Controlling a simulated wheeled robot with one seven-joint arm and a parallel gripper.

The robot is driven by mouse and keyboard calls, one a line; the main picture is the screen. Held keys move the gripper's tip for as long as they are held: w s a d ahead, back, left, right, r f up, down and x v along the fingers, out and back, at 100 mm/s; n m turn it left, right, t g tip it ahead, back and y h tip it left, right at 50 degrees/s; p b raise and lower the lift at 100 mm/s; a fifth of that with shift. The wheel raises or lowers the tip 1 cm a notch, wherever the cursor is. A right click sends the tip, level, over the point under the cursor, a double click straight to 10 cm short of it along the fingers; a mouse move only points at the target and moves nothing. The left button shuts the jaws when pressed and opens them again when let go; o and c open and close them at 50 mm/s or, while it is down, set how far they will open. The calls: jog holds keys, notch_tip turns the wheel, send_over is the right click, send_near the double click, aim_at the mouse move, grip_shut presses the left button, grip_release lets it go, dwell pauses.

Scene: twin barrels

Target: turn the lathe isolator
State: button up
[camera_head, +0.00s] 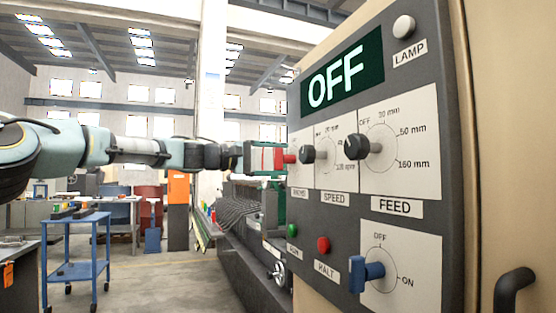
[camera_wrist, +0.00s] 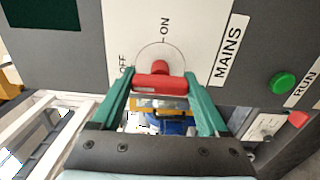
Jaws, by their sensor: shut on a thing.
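The isolator is a red T-shaped handle (camera_wrist: 160,81) on a white plate labelled MAINS, with marks OFF at left and ON at top in the wrist view. Its red bar lies across the wrist picture; I cannot tell which mark it points to. In the head view the red handle (camera_head: 268,159) stands out from the left side of the panel. My gripper (camera_wrist: 162,88) is shut on the bar, a green finger at each end. In the head view my gripper (camera_head: 281,159) comes in from the left. The display (camera_head: 343,79) reads OFF.
The panel also holds black SPEED (camera_head: 308,154) and FEED (camera_head: 357,146) knobs, a green RUN button (camera_head: 293,229), a red HALT button (camera_head: 323,244) and a blue OFF/ON handle (camera_head: 364,275). A blue trolley (camera_head: 77,268) stands at left, with open floor beside it.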

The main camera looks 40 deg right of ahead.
jog(key=shift+f, duration=0.1)
jog(key=o, duration=1.2)
jog(key=shift+o, duration=0.2)
jog(key=b+v, duration=0.2)
jog(key=v, duration=0.8)
jog(key=shift+w+a+b, duration=0.15)
jog(key=shift+a+b, duration=0.2)
jog(key=shift+a, duration=0.05)
